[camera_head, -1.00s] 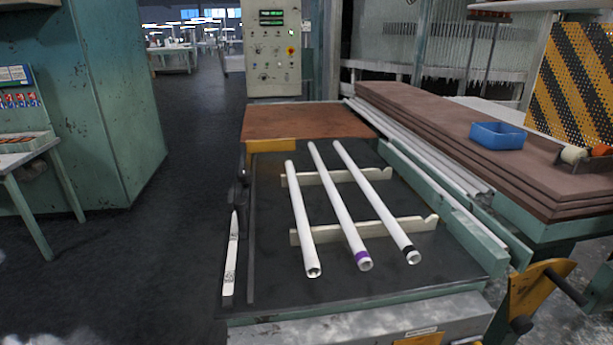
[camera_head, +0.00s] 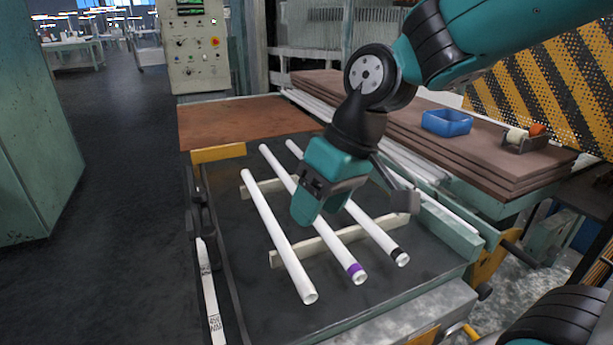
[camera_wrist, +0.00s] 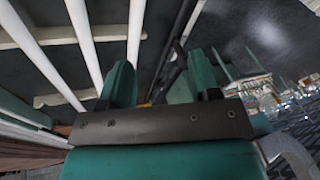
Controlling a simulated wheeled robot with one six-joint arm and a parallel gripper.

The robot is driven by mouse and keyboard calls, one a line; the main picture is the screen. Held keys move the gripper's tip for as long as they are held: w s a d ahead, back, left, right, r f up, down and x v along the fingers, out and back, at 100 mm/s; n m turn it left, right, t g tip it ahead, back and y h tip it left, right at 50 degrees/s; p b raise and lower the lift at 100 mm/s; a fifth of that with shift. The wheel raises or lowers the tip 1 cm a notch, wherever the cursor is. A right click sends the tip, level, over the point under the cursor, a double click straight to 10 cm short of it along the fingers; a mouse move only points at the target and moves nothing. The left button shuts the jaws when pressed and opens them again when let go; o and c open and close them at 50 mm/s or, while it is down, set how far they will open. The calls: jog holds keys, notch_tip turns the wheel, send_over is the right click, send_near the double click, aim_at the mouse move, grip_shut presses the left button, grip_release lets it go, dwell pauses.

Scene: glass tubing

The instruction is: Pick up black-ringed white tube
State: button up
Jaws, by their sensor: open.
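The black-ringed white tube (camera_head: 374,230) is the rightmost of three white tubes on the rack, its black band near the front end. My gripper (camera_head: 312,205) hangs over the tubes and hides part of the middle and right ones. In the wrist view my gripper (camera_wrist: 163,78) is open, its two teal fingers apart with no tube between them. Three white tubes show there beyond and left of the fingers; no rings are visible. The leftmost tube (camera_wrist: 46,62) lies nearest the boards.
A purple-ringed tube (camera_head: 330,238) and a plain tube (camera_head: 275,232) lie left of the black-ringed one. Cream notched supports (camera_head: 290,253) hold them above the dark table. Brown boards (camera_head: 465,160) with a blue bin (camera_head: 447,122) stand at the right.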

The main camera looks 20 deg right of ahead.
jog(key=w+d+m+t+h+p, duration=0.25)
jog(key=w+d+m+p, duration=0.25)
jog(key=w+d, duration=1.55)
jog(key=shift+t+y, duration=0.25)
jog(key=p+x, duration=0.1)
jog(key=x, duration=0.4)
jog(key=p+x, duration=0.1)
jog(key=x, duration=0.5)
jog(key=shift+a+f+p, duration=0.1)
jog(key=shift+a+p, duration=0.2)
jog(key=shift+p, duration=0.1)
jog(key=shift+w+d+p+x, duration=0.1)
jog(key=shift+p+x, duration=0.55)
jog(key=shift+x, duration=0.8)
jog(key=shift+w+d+p+x, duration=0.15)
jog(key=shift+p+x, duration=0.5)
jog(key=shift+x, duration=0.8)
jog(key=shift+c, duration=0.2)
jog(key=c, duration=1)
